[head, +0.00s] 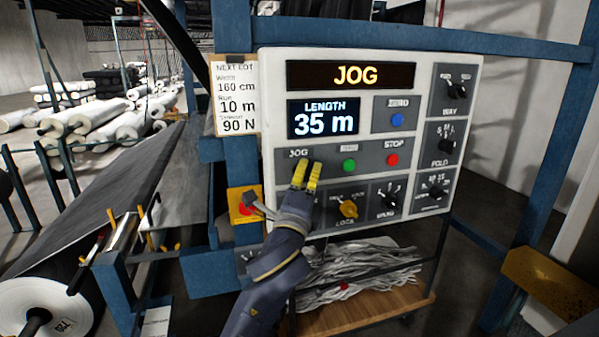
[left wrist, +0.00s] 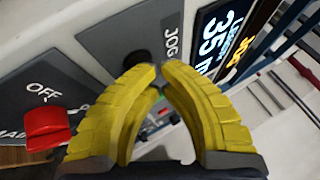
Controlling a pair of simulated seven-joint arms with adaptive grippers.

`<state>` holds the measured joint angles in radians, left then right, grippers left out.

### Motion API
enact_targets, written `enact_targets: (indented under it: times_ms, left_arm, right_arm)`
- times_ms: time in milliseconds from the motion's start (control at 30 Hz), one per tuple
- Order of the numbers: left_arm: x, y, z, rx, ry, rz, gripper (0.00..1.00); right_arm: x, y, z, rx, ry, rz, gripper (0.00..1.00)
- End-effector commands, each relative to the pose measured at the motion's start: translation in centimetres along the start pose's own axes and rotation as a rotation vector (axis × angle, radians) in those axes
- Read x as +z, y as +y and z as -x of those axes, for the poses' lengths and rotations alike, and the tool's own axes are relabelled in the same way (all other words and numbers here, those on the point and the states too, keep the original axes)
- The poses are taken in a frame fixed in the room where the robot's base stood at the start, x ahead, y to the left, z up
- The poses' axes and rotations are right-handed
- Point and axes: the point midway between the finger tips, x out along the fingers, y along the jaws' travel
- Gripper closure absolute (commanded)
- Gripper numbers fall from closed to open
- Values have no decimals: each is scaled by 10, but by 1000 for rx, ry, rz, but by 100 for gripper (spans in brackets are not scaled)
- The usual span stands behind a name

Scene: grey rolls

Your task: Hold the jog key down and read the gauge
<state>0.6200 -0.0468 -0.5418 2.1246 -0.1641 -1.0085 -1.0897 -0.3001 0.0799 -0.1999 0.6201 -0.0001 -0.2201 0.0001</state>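The control panel (head: 375,235) fills the middle of the head view. Its upper display (head: 354,76) reads "JOG" in yellow. The gauge (head: 323,118) below reads "LENGTH 35 m". The jog key (left wrist: 136,64) is a round black button beside the "JOG" label, mostly hidden behind my fingers in the head view. My right gripper is not in view.
A card (head: 235,97) left of the panel reads 160 cm, 10 m and 90 N. A dark roll (head: 60,270) lies at left.

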Motion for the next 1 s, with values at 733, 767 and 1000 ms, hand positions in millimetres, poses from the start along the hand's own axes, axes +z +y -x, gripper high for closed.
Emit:
enact_targets:
  times_ms: [733,767,1000]
  left_arm:
    - [-6,-6,12,0,0,0,100]
    - [-7,-7,13,0,0,0,100]
    - [-7,-7,14,0,0,0,100]
  right_arm:
    - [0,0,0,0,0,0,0]
    - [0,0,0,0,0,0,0]
    - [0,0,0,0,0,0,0]
